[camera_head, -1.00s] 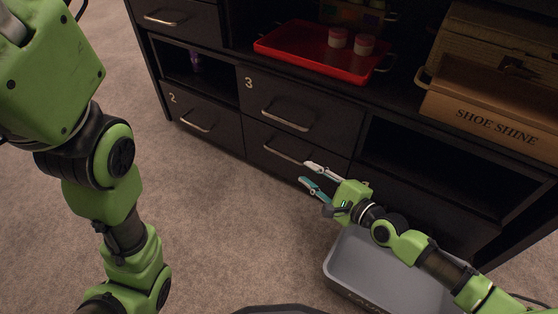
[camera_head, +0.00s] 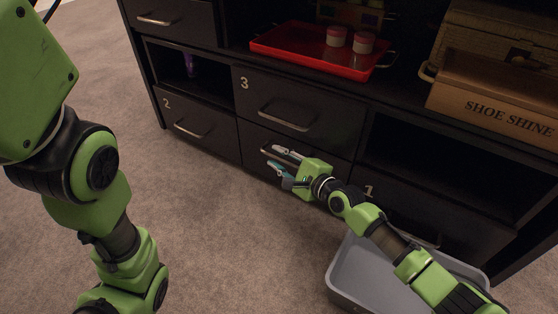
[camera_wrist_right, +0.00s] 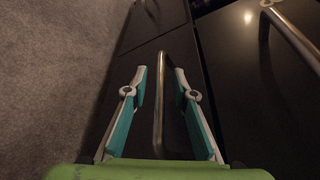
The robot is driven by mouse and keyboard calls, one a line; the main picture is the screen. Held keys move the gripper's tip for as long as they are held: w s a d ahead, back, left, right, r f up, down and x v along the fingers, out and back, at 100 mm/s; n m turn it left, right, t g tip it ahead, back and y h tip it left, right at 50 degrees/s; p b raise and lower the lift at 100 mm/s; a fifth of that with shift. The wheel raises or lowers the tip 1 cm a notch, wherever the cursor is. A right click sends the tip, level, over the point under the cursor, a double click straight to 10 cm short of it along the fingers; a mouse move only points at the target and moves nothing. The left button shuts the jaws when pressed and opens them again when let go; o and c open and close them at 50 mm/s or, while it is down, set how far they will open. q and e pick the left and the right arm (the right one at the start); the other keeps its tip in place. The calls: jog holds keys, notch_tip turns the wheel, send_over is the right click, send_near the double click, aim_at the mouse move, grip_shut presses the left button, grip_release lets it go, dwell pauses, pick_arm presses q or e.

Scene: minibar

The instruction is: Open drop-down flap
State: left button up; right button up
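A dark lower panel (camera_head: 257,140) sits below the drawer marked 3 and carries a metal bar handle. The handle (camera_wrist_right: 159,105) runs lengthwise between my right gripper's fingers in the wrist view. My right gripper (camera_head: 273,156) is open, one finger on each side of the handle, with gaps showing on both sides. It also shows in the wrist view (camera_wrist_right: 160,70). In the head view the fingers partly cover the handle. The panel looks closed, flush with the cabinet front. My left arm is at the left; its gripper is out of view.
Drawer 3 (camera_head: 302,98) is directly above, door 2 (camera_head: 196,117) to the left and panel 1 (camera_head: 430,207) to the right. A grey bin (camera_head: 340,281) stands on the carpet under my right arm. A red tray (camera_head: 283,46) and shoe-shine box (camera_head: 494,105) are higher up.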

grip_shut()
jog(key=s+a+f+n+t, duration=0.1)
jog(key=s+a+f+n, duration=0.2)
jog(key=s+a+f, duration=0.2)
jog(key=shift+s+a+f+t, duration=0.2)
jog(key=shift+s+f+t, duration=0.15)
jog(key=shift+s, duration=0.9)
